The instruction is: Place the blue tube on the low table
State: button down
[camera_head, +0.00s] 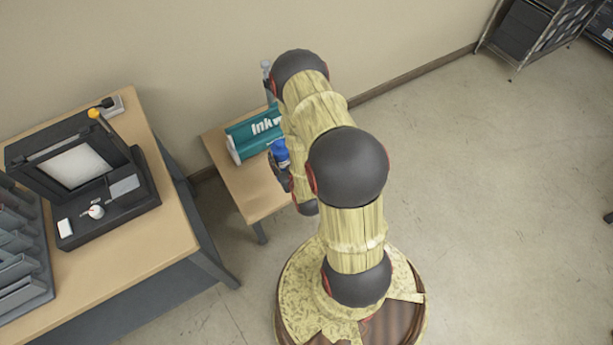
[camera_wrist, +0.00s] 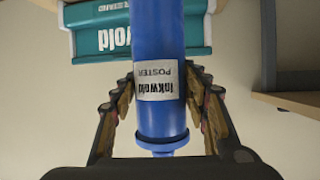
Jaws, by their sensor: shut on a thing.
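The blue tube (camera_wrist: 158,100) has a white label reading "inkwold POSTER" and runs up the middle of the wrist view. My gripper (camera_wrist: 160,98) is shut on it, with one finger on each side of the label. In the head view a small part of the blue tube (camera_head: 280,152) shows beside my arm, over the low table. The low table (camera_head: 247,188) is a light wooden surface against the wall. My arm hides its right part. Whether the tube touches the table cannot be told.
A teal Ink-labelled box (camera_head: 247,137) lies on the low table; it also shows in the wrist view (camera_wrist: 100,40). A larger desk (camera_head: 135,240) at left holds a dark machine (camera_head: 75,170) and a tray rack (camera_head: 18,250). The floor at right is clear up to a dark shelf (camera_head: 522,35).

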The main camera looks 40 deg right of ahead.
jog(key=d+f+b, duration=0.6)
jog(key=d+f, duration=0.8)
jog(key=d, duration=0.2)
jog(key=shift+d+m+h, duration=0.3)
jog(key=shift+d+h, duration=0.05)
jog(key=shift+h, duration=0.05)
jog(key=shift+s+f, duration=0.1)
jog(key=shift+f, duration=0.05)
jog(key=shift+f, duration=0.1)
jog(key=c, duration=1.1)
grip_release()
jog(key=shift+o, duration=0.6)
